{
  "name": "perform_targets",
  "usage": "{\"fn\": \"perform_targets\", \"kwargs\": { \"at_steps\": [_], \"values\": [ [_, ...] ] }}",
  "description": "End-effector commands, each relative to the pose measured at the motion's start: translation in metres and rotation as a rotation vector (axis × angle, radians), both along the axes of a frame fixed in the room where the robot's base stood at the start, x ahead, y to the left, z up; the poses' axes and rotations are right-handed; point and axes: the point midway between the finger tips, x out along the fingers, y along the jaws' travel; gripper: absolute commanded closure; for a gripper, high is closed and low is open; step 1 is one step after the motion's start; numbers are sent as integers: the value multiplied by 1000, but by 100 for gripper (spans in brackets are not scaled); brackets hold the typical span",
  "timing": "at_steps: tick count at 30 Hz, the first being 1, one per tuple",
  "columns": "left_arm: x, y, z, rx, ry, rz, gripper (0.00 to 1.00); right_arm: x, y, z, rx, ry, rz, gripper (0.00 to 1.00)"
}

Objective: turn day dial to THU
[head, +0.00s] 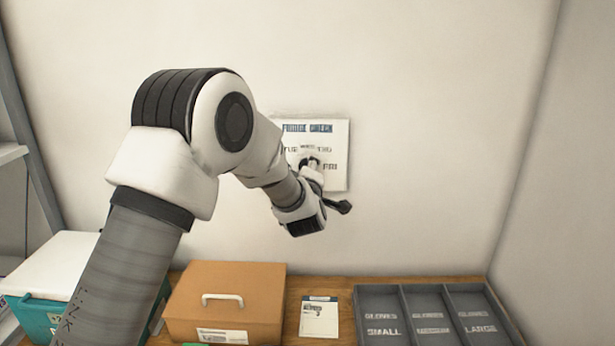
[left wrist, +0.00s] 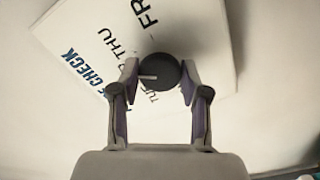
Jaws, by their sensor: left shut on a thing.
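The day dial (left wrist: 160,71) is a dark round knob with a white pointer line, on a white wall panel (left wrist: 200,35) headed "FRIDGE CHECK". The panel also shows in the head view (head: 340,140), where the arm partly covers the dial. In the left wrist view the panel appears rotated. The pointer aims left, roughly at a partly hidden label between THU and TUE, seemingly WED. FRI is at the top. My left gripper (left wrist: 159,80) is shut on the dial, one finger on each side. It also shows in the head view (head: 314,172). My right gripper is not in view.
Below the panel is a wooden counter (head: 345,284). On it are a brown box with a handle (head: 235,285), a labelled card (head: 319,317) and a grey glove tray (head: 395,294) with compartments. A teal bin with a white lid (head: 55,265) stands at the left.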

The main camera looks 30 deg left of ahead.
Motion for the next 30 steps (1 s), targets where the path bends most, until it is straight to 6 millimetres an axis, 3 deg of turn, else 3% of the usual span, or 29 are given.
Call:
{"fn": "perform_targets", "kwargs": {
  "at_steps": [15,30],
  "values": [
    [1,0,6,299,131,2,90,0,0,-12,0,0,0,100],
    [1,0,7,341,150,3,90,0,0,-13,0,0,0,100]
  ]
}}
